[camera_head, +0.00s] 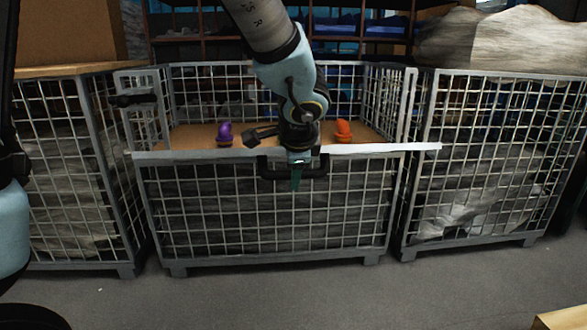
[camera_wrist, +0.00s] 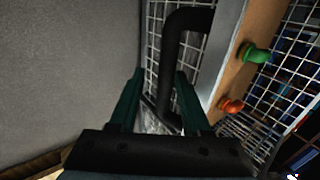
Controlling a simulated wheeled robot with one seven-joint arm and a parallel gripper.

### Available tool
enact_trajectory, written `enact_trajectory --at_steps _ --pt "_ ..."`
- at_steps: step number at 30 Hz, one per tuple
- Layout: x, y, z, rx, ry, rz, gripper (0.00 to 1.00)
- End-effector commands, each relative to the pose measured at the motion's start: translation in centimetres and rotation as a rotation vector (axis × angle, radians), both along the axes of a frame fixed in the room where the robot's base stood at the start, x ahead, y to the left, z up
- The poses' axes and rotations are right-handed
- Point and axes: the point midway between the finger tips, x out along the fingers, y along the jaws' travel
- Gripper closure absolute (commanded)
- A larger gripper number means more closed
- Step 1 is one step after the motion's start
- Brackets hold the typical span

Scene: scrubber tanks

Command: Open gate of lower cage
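The middle mesh cage has an upright front gate (camera_head: 270,215) with a pale bar (camera_head: 380,149) along its top. A black U-shaped handle (camera_head: 318,170) sits at the middle of the gate's top; the handle also shows in the wrist view (camera_wrist: 171,65). My gripper (camera_head: 296,182) points down at the handle. In the wrist view, my gripper's two green fingers (camera_wrist: 160,74) are apart, with the handle's bar appearing between them. I cannot tell whether either finger touches it. My arm hides part of the cage interior.
On the cage's brown board stand a purple object (camera_head: 224,133) and an orange object (camera_head: 343,131). A green object (camera_wrist: 254,53) shows in the wrist view. Mesh cages stand left (camera_head: 70,170) and right (camera_head: 490,160). Grey floor (camera_head: 290,295) in front is clear.

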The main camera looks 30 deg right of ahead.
Motion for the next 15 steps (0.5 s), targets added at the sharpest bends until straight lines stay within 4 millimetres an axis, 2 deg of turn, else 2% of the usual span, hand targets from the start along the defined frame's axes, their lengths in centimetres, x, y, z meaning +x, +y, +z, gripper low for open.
enact_trajectory --at_steps 1,6,11,15 --pt "-0.7 0.3 -2.6 0.024 0.030 -0.002 0.43" --pt "-0.7 0.3 -2.4 0.024 0.031 -0.002 0.43" --pt "-1.4 0.6 -0.8 0.018 0.028 -0.003 0.43" --pt "-2.7 1.3 1.9 0.014 0.021 -0.004 0.43"
